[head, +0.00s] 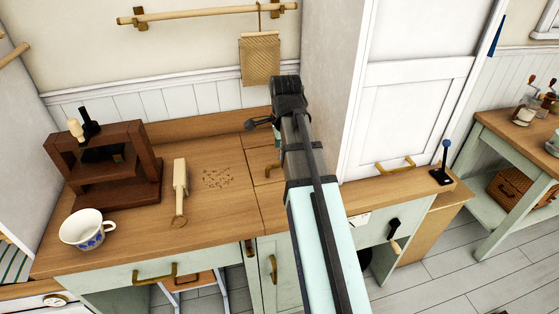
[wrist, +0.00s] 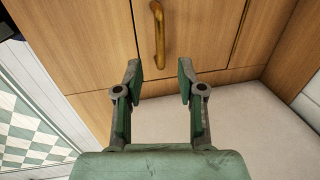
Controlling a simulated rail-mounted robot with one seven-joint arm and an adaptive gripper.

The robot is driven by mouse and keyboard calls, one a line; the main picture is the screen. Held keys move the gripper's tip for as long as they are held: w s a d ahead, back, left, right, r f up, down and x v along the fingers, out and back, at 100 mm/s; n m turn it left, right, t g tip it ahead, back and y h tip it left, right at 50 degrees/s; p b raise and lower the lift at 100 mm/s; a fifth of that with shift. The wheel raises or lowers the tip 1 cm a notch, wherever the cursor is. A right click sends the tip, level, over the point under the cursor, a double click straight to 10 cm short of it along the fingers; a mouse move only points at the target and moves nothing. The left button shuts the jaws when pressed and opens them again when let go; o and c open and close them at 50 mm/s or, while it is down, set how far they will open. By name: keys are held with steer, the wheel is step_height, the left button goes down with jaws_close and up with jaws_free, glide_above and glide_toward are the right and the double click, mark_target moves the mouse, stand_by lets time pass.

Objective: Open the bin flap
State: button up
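A brass handle (wrist: 158,38) sits on a wooden panel (wrist: 200,35) at the top of the wrist view; this looks like the bin flap. In the head view, a seamed wooden panel (head: 262,160) lies in the counter beside my arm, partly hidden by it. My gripper (wrist: 159,78) is open and empty. Its two green-padded fingers point toward the handle, one on each side of its line, and appear short of it. In the head view the fingers are mostly hidden behind my arm.
A woven mat (head: 260,60) hangs from a rail behind. A white cabinet wall (head: 405,110) rises to the right.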

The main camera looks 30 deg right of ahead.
mark_target(279, 165)
steer(key=f, duration=0.3)
steer(key=w+f, duration=0.1)
steer(key=f, duration=0.3)
steer(key=shift+w+d+f+p, duration=0.1)
steer(key=shift+w+d+p, duration=0.1)
steer(key=shift+p, duration=0.2)
jaws_close()
